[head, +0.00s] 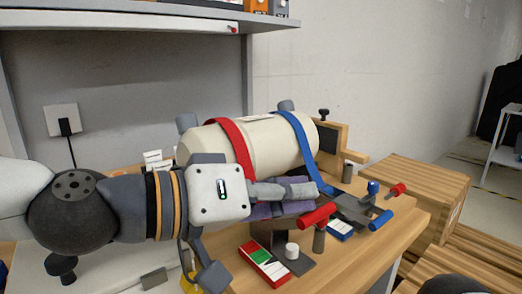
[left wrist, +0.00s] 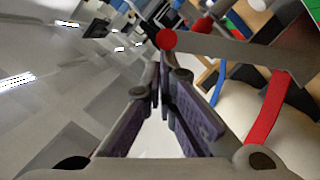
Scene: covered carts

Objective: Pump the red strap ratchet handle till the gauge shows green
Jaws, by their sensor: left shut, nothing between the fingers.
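A cream cylinder (head: 265,145) lies on the wooden cart, with a red strap (head: 232,140) and a blue strap (head: 296,135) over it. The red ratchet handle (head: 318,215) is at the cylinder's front, on a grey lever. In the left wrist view a red handle end (left wrist: 166,40) shows just beyond my fingertips on a grey bar. The gauge box (head: 262,264), red with green and white on its face, lies in front; its reading is too small to tell. My left gripper (head: 312,189) is shut and empty, its fingers close to the red handle. Contact is unclear.
A blue handle (head: 380,220), a blue box (head: 341,230) and a red knob (head: 397,190) are to the right. A wooden crate (head: 418,190) is further right. A grey shelf (head: 170,20) hangs above.

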